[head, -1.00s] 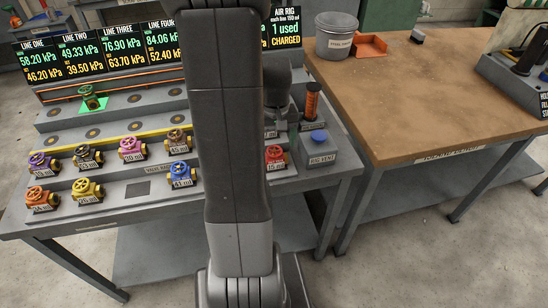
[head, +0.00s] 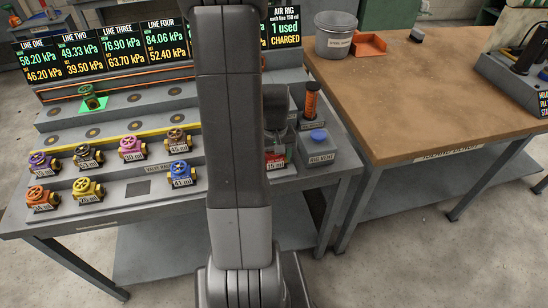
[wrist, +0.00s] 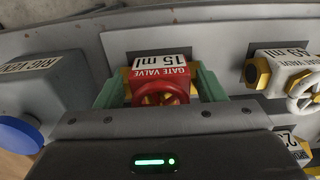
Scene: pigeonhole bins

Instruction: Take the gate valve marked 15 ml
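The red gate valve (wrist: 160,88), marked "GATE VALVE 15 ml", has a red handwheel and yellow ends and sits on the stepped grey rack. In the head view the red valve (head: 275,164) is mostly hidden behind my gripper (head: 277,140). In the wrist view my gripper (wrist: 160,88) has one green finger on each side of the valve. The fingers look spread around it, near its yellow ends. Whether they touch it is hard to tell.
A wooden table (head: 430,90) stands at the right.

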